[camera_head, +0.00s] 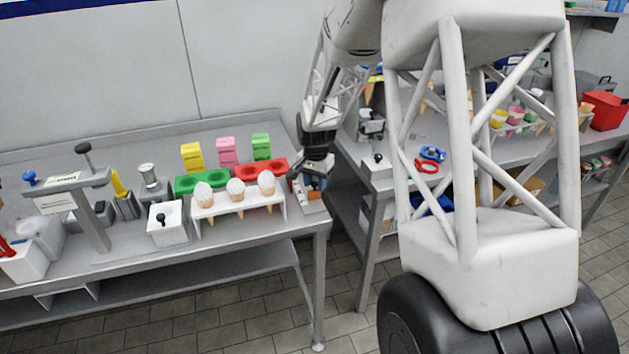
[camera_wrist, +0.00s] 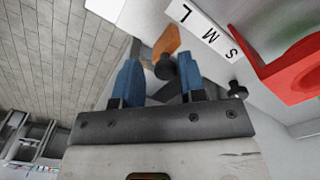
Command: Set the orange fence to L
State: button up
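The orange fence (camera_wrist: 167,41) shows in the wrist view as an orange block with a black knob (camera_wrist: 165,67) in front of it. A white scale (camera_wrist: 210,33) marked S, M and L lies to its right. The fence appears beside the L end, though its exact alignment with the mark cannot be told. My gripper (camera_wrist: 160,61) has two blue fingers held apart, with the knob between them in the picture and gaps at both sides. In the head view my gripper (camera_head: 316,180) reaches down at the table's right end, largely hiding the fence.
A red holder (camera_wrist: 290,72) stands close to the right of the scale in the wrist view. In the head view a white rack (camera_head: 240,210) with several cones stands left of my gripper. A second table (camera_head: 392,182) stands to the right across a gap.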

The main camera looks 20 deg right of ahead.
aim_at(315, 184)
jog(key=shift+o, duration=0.6)
jog(key=shift+w, duration=0.1)
jog(key=shift+r, duration=0.1)
jog(key=shift+r, duration=3.8)
